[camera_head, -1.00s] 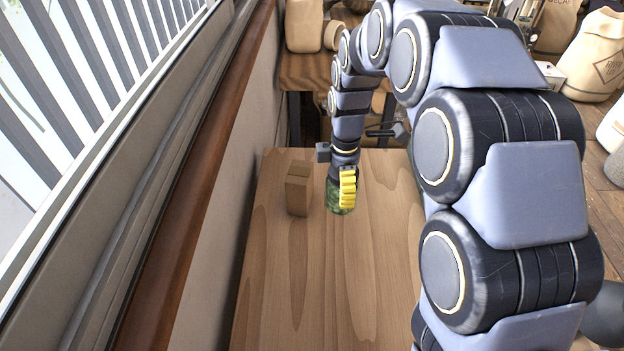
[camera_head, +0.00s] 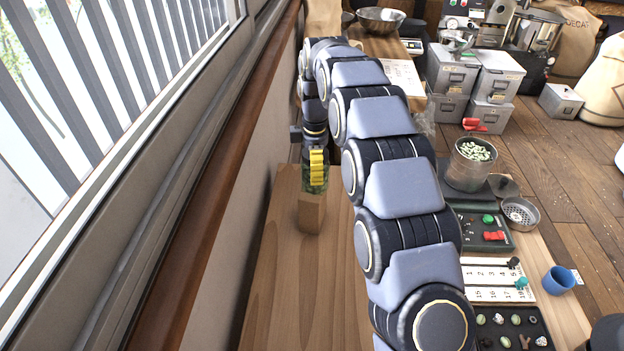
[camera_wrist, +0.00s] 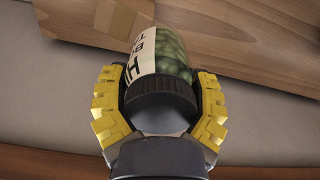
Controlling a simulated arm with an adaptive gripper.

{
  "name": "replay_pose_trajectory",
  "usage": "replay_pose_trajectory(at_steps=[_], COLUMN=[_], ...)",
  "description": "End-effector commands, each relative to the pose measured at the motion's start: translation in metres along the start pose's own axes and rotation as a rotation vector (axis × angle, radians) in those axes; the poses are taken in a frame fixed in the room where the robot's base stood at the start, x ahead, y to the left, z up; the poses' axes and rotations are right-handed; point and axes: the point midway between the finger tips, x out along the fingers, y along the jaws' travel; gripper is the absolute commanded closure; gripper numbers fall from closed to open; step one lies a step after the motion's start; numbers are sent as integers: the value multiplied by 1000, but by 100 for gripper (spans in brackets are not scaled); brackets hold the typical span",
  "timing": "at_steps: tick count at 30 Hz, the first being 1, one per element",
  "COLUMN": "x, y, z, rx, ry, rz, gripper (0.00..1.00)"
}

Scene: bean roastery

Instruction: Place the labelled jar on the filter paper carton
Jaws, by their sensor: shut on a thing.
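My gripper (camera_head: 316,165) is shut on the labelled jar (camera_head: 316,184). The jar also shows in the wrist view (camera_wrist: 172,58), with green contents, a pale label with dark letters and a dark ribbed lid between my yellow fingers (camera_wrist: 160,105). The filter paper carton (camera_head: 310,214), a small brown box, stands on the wooden table. It shows at the upper left of the wrist view (camera_wrist: 75,20). In the head view the jar's lower end appears right at the carton's top; I cannot tell whether they touch.
The wooden tabletop (camera_head: 300,290) is otherwise bare around the carton. A wall and window sill (camera_head: 190,210) run close along the left. To the right are a metal pot of beans (camera_head: 470,165), a blue cup (camera_head: 559,280) and a bean tray (camera_head: 510,330).

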Motion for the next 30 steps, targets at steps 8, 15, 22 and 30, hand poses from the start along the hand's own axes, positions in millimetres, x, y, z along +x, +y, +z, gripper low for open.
replay_pose_trajectory(at_steps=[8, 15, 22, 30], x=[28, 42, 66, 67], y=[24, 30, 30, 30], z=[-2, -3, -3, -3], rx=[0, -1, -2, -1], ry=[1, 0, -1, -1], rz=[3, 0, 3, 3], gripper=[68, 68, 68, 68])
